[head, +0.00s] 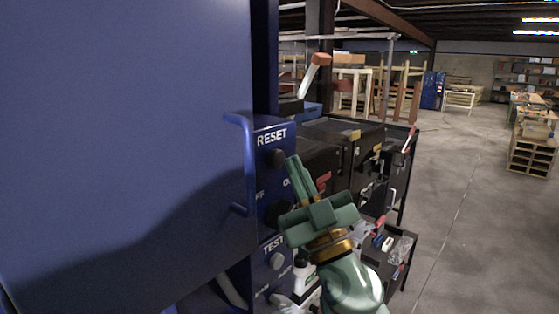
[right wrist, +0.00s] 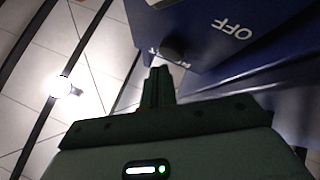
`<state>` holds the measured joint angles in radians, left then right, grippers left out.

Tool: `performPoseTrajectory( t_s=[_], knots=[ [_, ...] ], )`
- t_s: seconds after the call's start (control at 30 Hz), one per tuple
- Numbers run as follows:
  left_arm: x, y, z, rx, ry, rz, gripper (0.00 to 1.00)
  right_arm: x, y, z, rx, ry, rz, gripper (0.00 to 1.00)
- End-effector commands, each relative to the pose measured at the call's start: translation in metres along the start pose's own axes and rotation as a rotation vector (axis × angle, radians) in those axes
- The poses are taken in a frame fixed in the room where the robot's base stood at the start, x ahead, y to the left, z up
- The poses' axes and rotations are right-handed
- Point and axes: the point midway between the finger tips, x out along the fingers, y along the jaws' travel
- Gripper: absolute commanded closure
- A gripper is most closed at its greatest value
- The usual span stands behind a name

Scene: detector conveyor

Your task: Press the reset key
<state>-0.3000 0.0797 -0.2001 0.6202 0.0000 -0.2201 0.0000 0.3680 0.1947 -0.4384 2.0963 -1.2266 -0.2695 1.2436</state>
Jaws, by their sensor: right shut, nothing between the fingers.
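The reset key (head: 278,158) is a dark round button on the blue panel, just under the white RESET label. My right gripper (head: 292,162) is shut and empty, its fingertips close to the right of the key in the head view. In the right wrist view, the shut fingers (right wrist: 158,72) point toward the dark key (right wrist: 172,47) and partly cover the upside-down label beside it. A small gap seems to show between tips and key, but I cannot tell the depth. My left gripper is not in view.
Below the key are a dark OFF/ON knob (head: 278,213) and a TEST button (head: 277,261). A blue handle (head: 238,150) stands out left of the key. A black cart (head: 408,245) stands behind my right gripper. Open floor (head: 465,200) lies to the right.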

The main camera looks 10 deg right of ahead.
Motion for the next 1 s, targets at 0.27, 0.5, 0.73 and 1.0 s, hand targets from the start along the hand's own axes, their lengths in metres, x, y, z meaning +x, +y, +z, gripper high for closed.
performPoseTrajectory(
  t_s=[0.27, 0.5, 0.73, 1.0],
  knots=[
    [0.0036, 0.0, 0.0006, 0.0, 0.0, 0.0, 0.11, 0.0047, -0.0034, 0.0033, 0.001, 0.0, 0.001, 1.0],
    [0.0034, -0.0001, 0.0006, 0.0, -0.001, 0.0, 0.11, 0.0047, -0.0033, 0.0032, 0.001, 0.0, 0.0, 1.0],
    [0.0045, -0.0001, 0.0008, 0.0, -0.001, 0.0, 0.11, 0.0058, -0.0043, 0.0043, 0.001, 0.0, 0.0, 1.0],
    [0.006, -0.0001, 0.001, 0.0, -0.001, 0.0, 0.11, 0.0081, -0.0059, 0.006, 0.002, 0.0, 0.0, 1.0]
  ],
)
